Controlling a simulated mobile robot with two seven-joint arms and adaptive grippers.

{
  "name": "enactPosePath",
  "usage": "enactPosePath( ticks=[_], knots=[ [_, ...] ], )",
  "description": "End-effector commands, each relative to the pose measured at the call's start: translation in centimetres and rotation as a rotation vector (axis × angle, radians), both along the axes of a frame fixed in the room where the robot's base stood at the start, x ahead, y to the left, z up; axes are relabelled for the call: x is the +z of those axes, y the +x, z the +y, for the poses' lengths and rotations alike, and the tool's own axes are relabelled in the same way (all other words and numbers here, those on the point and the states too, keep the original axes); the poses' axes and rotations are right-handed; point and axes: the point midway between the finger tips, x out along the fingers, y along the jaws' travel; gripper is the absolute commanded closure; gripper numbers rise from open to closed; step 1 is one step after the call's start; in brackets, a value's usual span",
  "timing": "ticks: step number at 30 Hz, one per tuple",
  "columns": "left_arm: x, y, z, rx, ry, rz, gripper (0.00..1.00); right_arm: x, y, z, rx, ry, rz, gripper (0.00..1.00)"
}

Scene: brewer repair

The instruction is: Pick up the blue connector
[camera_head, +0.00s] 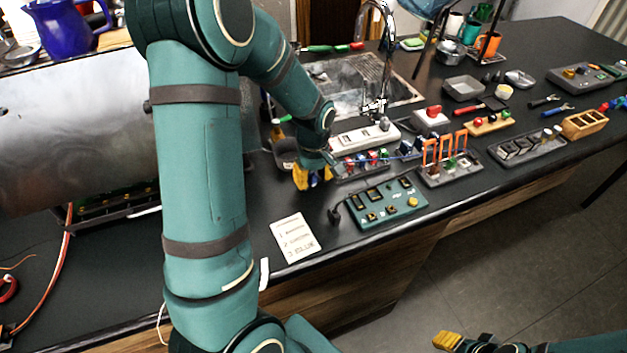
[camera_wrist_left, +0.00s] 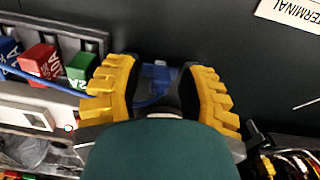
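The blue connector (camera_wrist_left: 155,82) sits between the yellow fingers of my left gripper (camera_wrist_left: 158,90) in the left wrist view. The fingers stand apart on either side of it; whether their pads press on it is unclear. A thin blue cable (camera_wrist_left: 45,75) runs from behind the left finger out to the left. In the head view my left gripper (camera_head: 313,177) points down over the counter, beside the block tray, and mostly hides the connector. My right gripper (camera_head: 447,341) shows only partly at the bottom right, away from the counter; its opening is not clear.
A tray of coloured blocks (camera_wrist_left: 38,60) lies left of the left gripper in the wrist view. A green panel (camera_head: 385,204), a white note card (camera_head: 296,238) and a rack with orange hoops (camera_head: 449,170) are nearby. A large metal cylinder (camera_head: 75,135) lies on the left.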

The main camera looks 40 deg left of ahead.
Motion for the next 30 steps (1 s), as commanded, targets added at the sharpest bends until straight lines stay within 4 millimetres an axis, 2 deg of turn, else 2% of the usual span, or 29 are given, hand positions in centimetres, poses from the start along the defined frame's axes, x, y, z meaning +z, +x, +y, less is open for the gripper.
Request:
enactPosePath(
  ticks=[1,2,3,4,14,17,30],
  knots=[
    [0.0,0.0,0.0,0.000,0.000,0.000,0.82,0.0,0.0,0.0,0.000,0.000,0.000,0.55],
    [0.0,0.0,0.0,0.000,0.000,0.000,0.93,0.0,0.0,0.0,0.000,0.000,0.000,0.55],
    [0.0,0.0,0.0,0.000,0.000,0.000,0.99,0.0,0.0,0.0,0.000,0.000,0.000,0.55],
    [0.0,0.0,0.0,0.000,0.000,0.000,1.00,0.0,0.0,0.0,0.000,0.000,0.000,0.55],
    [0.0,0.0,0.0,0.000,-0.001,0.001,1.00,0.0,0.0,0.0,0.000,0.000,-0.001,0.55],
    [0.6,0.0,0.0,0.000,0.001,-0.001,1.00,0.1,0.0,0.0,-0.001,0.000,-0.001,0.55],
    [8.3,0.1,0.0,0.000,0.000,-0.003,1.00,1.6,0.5,-0.1,-0.009,-0.003,-0.011,0.55]
  ],
)
